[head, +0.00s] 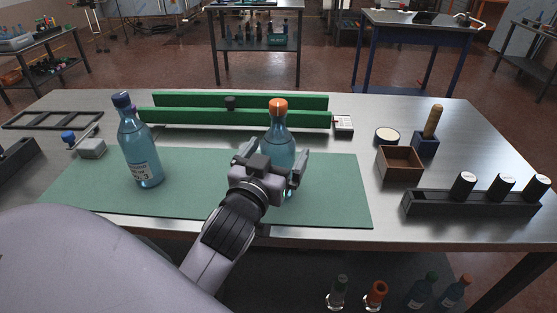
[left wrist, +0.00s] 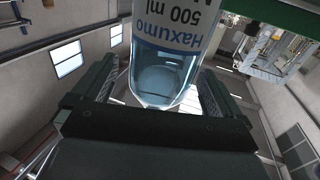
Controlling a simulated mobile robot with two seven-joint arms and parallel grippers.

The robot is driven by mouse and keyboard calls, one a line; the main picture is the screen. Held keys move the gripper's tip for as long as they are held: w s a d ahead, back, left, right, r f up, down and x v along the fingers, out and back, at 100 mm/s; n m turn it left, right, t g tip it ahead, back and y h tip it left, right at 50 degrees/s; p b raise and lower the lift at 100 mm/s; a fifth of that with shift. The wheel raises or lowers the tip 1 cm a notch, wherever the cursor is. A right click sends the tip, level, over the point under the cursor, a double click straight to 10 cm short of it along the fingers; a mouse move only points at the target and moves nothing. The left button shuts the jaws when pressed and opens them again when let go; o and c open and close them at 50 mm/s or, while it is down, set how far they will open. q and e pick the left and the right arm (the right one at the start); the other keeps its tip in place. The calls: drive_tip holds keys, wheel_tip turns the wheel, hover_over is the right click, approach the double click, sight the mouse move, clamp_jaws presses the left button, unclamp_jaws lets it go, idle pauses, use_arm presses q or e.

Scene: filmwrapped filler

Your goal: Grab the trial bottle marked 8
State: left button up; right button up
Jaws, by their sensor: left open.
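A clear blue bottle with an orange cap (head: 278,122) stands upright on the green mat (head: 335,205). My left gripper (head: 274,158) is open, with its fingers on either side of this bottle's body. In the left wrist view a bottle (left wrist: 168,60) with an upside-down label reading "Haxumo 500 ml" sits between the open fingers (left wrist: 155,88); contact cannot be told. A second blue bottle with a dark blue cap (head: 140,150) stands upright on the mat's left; its label mark is too small to read surely. No number 8 is readable. My right gripper is not in view.
A green rail (head: 185,117) runs behind the mat. On the right are a wooden box (head: 400,164), a wooden-handled tool in a blue block (head: 428,135) and a black rack with white-topped cylinders (head: 470,205). More bottles (head: 420,290) stand below the table.

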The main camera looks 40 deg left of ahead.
use_arm(q)
drive_tip(key=shift+x, duration=1.8)
drive_tip(key=shift+s+a+f, duration=0.1)
drive_tip(key=shift+f, duration=0.1)
drive_tip(key=c, duration=1.2)
drive_tip(key=shift+r, duration=0.1)
drive_tip(key=shift+c, duration=1.4)
drive_tip(key=shift+r, duration=0.1)
